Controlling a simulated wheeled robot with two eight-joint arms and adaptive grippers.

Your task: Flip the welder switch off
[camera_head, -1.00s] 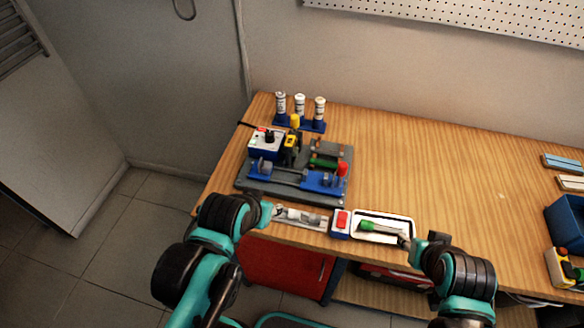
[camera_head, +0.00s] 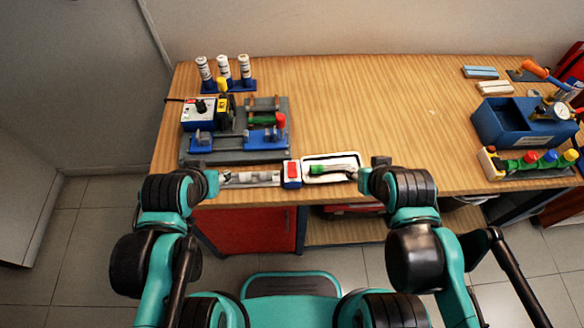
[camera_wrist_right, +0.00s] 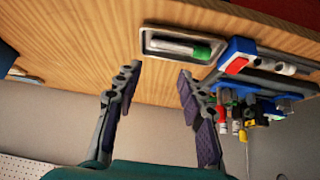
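A blue and white box with a black knob and small red marks on its top (camera_head: 200,112), seemingly the welder, stands at the back left of a grey fixture board (camera_head: 235,156). A block with a red top (camera_head: 292,170) sits at the bench's front edge; it also shows in the right wrist view (camera_wrist_right: 236,66). I cannot tell which red part is the switch. My right gripper (camera_wrist_right: 158,88) is open and empty, apart from the block. In the head view it is near the front tray. My left gripper (camera_head: 222,179) is near the front left edge; its fingers are unclear.
A white tray (camera_head: 331,157) with a green-ended tool (camera_head: 320,169) lies right of the red-topped block. Several white cylinders (camera_head: 223,68) stand behind the board. A blue bin (camera_head: 500,122) is at the right. The middle of the wooden bench (camera_head: 385,115) is clear.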

